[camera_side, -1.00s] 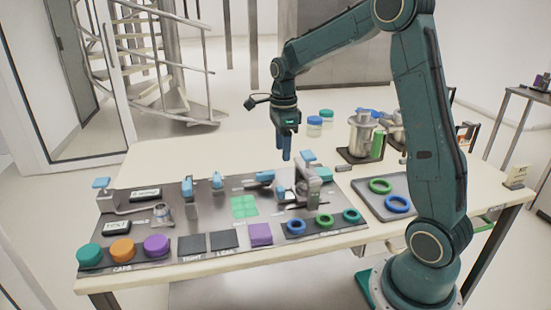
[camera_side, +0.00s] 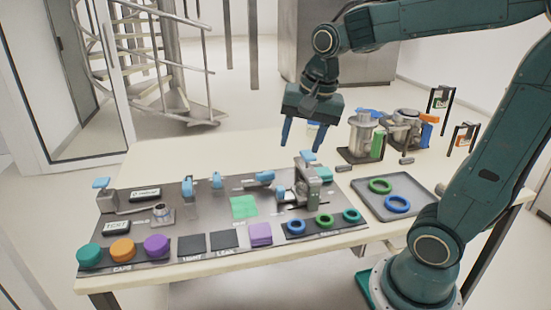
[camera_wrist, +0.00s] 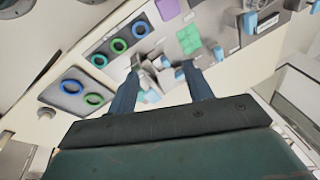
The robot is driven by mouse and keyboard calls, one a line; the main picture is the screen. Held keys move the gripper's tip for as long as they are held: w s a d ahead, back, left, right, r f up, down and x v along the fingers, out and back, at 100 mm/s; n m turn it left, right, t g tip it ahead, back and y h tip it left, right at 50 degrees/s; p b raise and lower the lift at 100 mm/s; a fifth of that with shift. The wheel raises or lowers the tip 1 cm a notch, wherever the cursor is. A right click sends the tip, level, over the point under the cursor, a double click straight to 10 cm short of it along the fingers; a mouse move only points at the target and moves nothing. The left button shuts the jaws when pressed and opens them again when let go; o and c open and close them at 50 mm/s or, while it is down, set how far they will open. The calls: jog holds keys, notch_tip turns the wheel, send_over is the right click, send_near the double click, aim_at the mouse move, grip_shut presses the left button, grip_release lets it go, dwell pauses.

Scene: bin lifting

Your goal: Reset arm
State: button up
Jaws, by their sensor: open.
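My gripper (camera_side: 302,143) is open and empty in the side view. It hangs in the air above the back part of the table, with its two blue fingers apart and pointing down. In the wrist view my gripper (camera_wrist: 162,85) shows both fingers spread, with the metal clamp fixture (camera_wrist: 152,75) beyond them. In the side view that clamp fixture (camera_side: 311,184) stands on the right part of the dark work panel (camera_side: 215,212), below my gripper and apart from it.
A grey tray (camera_side: 417,187) holds a green ring (camera_side: 380,186) and a blue ring (camera_side: 397,204). Metal containers (camera_side: 362,135) stand at the back right. Round caps (camera_side: 122,249) and several rings line the panel's front. The table's back left (camera_side: 190,150) is clear.

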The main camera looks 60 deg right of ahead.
jog(key=s+a+n+t, duration=0.2)
jog(key=s+a+n, duration=0.3)
jog(key=s+n, duration=0.6)
jog(key=shift+a+f+n+t+y, duration=0.15)
jog(key=shift+n+t+y, duration=0.15)
jog(key=shift+n, duration=0.5)
